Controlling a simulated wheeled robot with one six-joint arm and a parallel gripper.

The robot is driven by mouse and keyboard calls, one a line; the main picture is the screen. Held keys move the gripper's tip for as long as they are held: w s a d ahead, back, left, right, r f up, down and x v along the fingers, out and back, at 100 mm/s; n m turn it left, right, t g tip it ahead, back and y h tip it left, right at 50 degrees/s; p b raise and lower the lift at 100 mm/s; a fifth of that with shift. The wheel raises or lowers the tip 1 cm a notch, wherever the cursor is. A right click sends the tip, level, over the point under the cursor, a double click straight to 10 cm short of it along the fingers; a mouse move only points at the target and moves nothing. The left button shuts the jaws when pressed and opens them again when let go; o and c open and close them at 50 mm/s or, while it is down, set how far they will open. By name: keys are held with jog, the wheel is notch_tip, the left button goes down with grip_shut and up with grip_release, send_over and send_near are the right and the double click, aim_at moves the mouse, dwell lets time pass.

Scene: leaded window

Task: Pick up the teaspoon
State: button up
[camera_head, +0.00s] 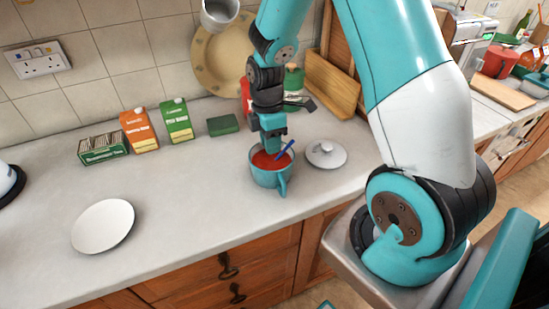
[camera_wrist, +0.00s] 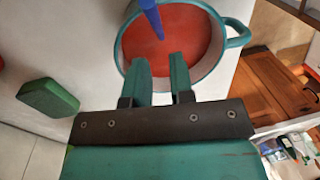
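The teaspoon (camera_head: 286,149) shows as a blue handle leaning out of a teal mug (camera_head: 272,180) with red liquid inside. Its lower end is hidden in the liquid. In the wrist view the blue handle (camera_wrist: 150,17) enters from the top edge, beyond my fingertips. The mug (camera_wrist: 238,42) lies below and around them there, its handle to the right. My gripper (camera_wrist: 158,60) has a gap between its two teal fingers and nothing visible between them. In the head view my gripper (camera_head: 273,146) points down over the mug, just left of the spoon handle.
A white lid (camera_head: 326,154) lies right of the mug. A green sponge-like block (camera_head: 223,125), two cartons (camera_head: 139,130) (camera_head: 176,120) and a tea box (camera_head: 102,147) stand by the wall. A white plate (camera_head: 103,226) is at left. The counter between plate and mug is clear.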

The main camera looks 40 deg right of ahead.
aim_at(275, 159)
jog(key=f+p, duration=0.1)
jog(key=f, duration=0.1)
jog(key=s+f, duration=0.1)
jog(key=f, duration=0.1)
jog(key=shift+s+d+f+p, duration=0.15)
jog(key=shift+d+f+p, duration=0.1)
jog(key=shift+p, duration=0.1)
jog(key=shift+a+f, duration=0.1)
jog(key=shift+f, duration=0.45)
grip_shut()
